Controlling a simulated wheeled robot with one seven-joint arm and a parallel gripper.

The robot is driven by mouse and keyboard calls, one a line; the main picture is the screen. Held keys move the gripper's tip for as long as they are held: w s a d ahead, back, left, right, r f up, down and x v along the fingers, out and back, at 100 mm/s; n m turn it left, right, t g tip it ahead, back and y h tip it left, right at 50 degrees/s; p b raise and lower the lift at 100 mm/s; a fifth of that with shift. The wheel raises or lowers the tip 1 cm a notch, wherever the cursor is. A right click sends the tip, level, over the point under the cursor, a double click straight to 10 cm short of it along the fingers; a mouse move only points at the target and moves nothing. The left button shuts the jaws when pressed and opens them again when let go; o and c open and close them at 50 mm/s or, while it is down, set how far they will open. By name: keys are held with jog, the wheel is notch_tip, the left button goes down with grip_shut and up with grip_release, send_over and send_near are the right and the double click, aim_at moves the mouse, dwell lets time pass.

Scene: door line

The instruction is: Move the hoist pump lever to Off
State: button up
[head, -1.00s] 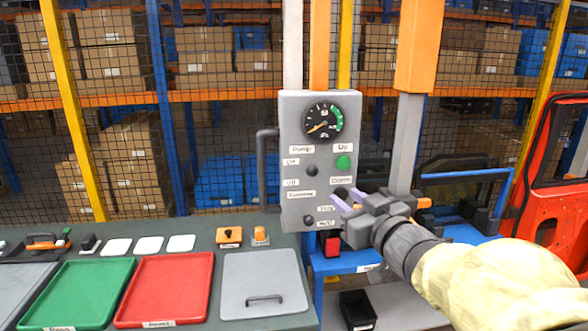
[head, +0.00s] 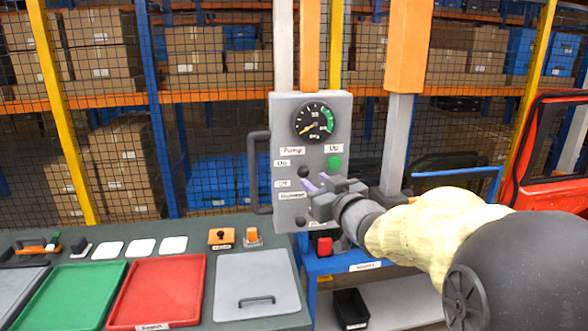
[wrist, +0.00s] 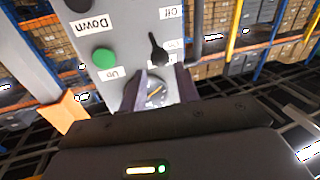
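The grey hoist panel (head: 283,225) stands upright in the middle of the head view. Its black pump lever (head: 304,171) sits below the Pump label, right of the On and Off labels. The lever also shows in the wrist view (wrist: 159,52), where the panel appears upside down. There its narrow end points up the picture, toward the side of the Off label (wrist: 171,13). My gripper (head: 316,181) is just below the lever in the head view. Its fingers (wrist: 162,88) are apart and empty, with the gauge showing between them. I cannot tell whether they touch the panel.
The panel also carries a gauge (head: 314,121), a green Up button (head: 334,162) and a lower black knob (head: 300,221), partly beside my gripper. A dark handle (head: 254,174) is on its left side. A bench with trays stands left; a red door (head: 550,150) stands right.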

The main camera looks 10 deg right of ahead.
aim_at(306, 174)
jog(key=p+x, duration=0.1)
jog(key=x, duration=0.7)
jog(key=shift+w+a, duration=0.1)
jog(key=shift+w, duration=0.3)
grip_shut()
